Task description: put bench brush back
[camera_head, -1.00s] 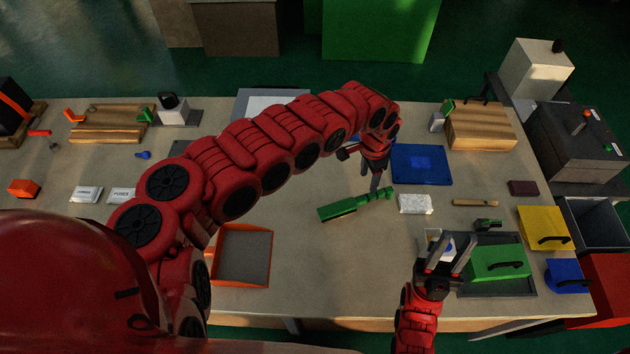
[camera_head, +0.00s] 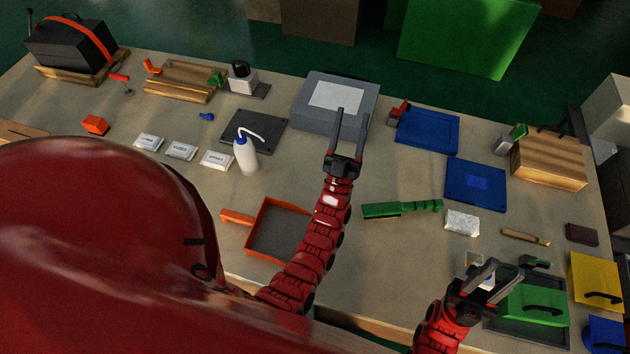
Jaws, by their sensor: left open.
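The green bench brush (camera_head: 402,208) lies on the bench right of centre, bristle block to the left and handle to the right. Nothing holds it. My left gripper (camera_head: 351,128) is open and empty, with its fingers pointing to the back of the bench in front of the grey box. It is left of and behind the brush, clear of it. My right gripper (camera_head: 506,268) appears open and is by the front right, over the edge of a dark tray and a small white item. It is also apart from the brush.
An orange dustpan (camera_head: 278,230) lies left of my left arm. A white squeeze bottle (camera_head: 246,157) stands behind it. Blue mats (camera_head: 475,183), a white packet (camera_head: 462,222) and a green-lidded tray (camera_head: 537,302) are at the right. Bare bench surrounds the brush.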

